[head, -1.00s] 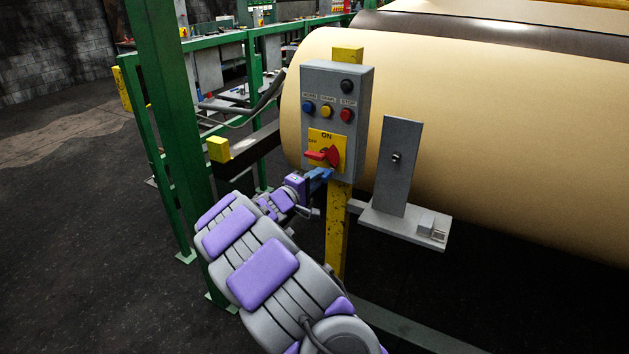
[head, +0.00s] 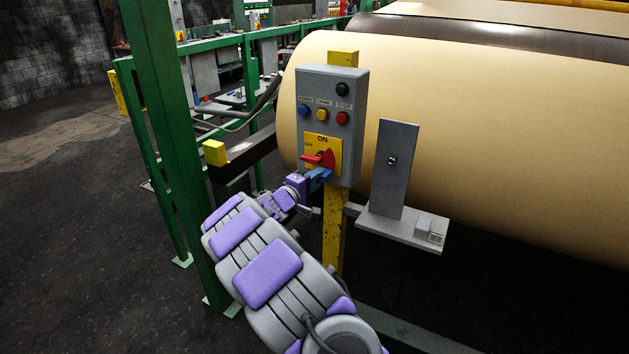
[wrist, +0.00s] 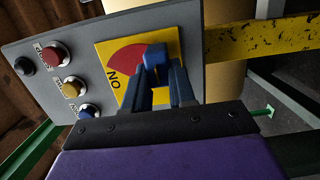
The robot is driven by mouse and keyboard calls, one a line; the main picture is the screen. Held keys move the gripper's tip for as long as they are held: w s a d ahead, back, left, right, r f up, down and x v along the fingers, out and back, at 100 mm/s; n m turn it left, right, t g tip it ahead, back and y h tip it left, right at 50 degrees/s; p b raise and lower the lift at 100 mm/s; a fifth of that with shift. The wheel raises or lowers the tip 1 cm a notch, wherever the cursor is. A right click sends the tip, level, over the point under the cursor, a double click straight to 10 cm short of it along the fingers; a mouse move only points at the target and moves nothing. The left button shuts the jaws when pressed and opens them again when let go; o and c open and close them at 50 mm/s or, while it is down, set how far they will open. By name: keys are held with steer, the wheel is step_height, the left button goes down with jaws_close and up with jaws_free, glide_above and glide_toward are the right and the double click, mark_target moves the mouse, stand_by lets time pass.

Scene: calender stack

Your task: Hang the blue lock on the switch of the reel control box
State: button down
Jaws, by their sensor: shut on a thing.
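The reel control box (head: 348,85) is a grey box on a yellow post, with a red rotary switch (head: 324,158) on a yellow plate marked ON. It also fills much of the wrist view (wrist: 60,45), where the red switch (wrist: 127,58) is partly covered. My gripper (head: 313,178) is at the lower edge of the yellow plate. In the wrist view my gripper (wrist: 155,82) is shut on the blue lock (wrist: 154,56), which lies in front of the switch. Whether the lock's shackle passes through the switch is hidden.
Blue, yellow and red buttons (head: 322,115) and a black one sit above the switch. A grey upright plate (head: 396,165) on a bracket stands right of the box. A large tan roll (head: 500,130) is behind. A green post (head: 165,120) stands left of my arm.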

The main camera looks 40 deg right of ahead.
steer(key=shift+d, duration=0.25)
steer(key=c, duration=0.8)
jaws_free()
steer(key=shift+d+f, duration=0.1)
steer(key=shift+c, duration=0.2)
steer(key=shift+o, duration=0.3)
steer(key=o, duration=0.3)
steer(key=shift+o, duration=0.2)
steer(key=s+v, duration=0.1)
steer(key=v, duration=0.6)
